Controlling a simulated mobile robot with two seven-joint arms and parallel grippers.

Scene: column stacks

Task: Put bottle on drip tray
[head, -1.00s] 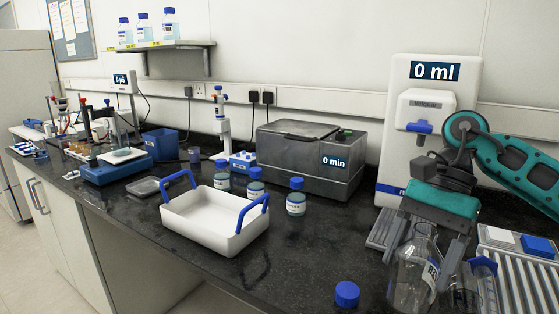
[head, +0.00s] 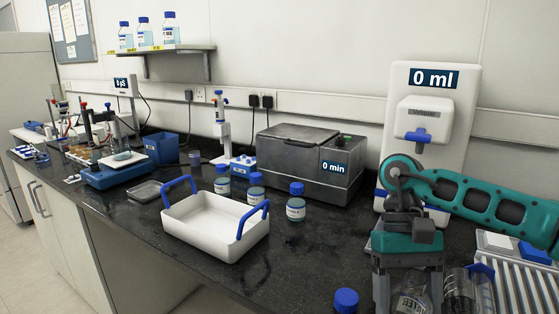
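A clear glass bottle (head: 411,303) with a white label shows at the bottom edge of the head view, and its lower part is cut off. My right gripper (head: 409,290) points down with one finger on each side of the bottle. The fingers are well apart, and I cannot tell whether they press on the glass. The gripper body hides the bottle's top. The drip tray at the foot of the white dispenser (head: 436,80) is mostly hidden behind my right gripper and arm. The dispenser display reads 0 ml. My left gripper is out of view.
A blue cap (head: 346,300) lies left of the bottle. Glassware (head: 466,291) and a ribbed metal rack (head: 520,275) stand close on the right. A white tray with blue handles (head: 215,228), small blue-capped bottles (head: 296,206) and a grey bath (head: 310,160) are further left.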

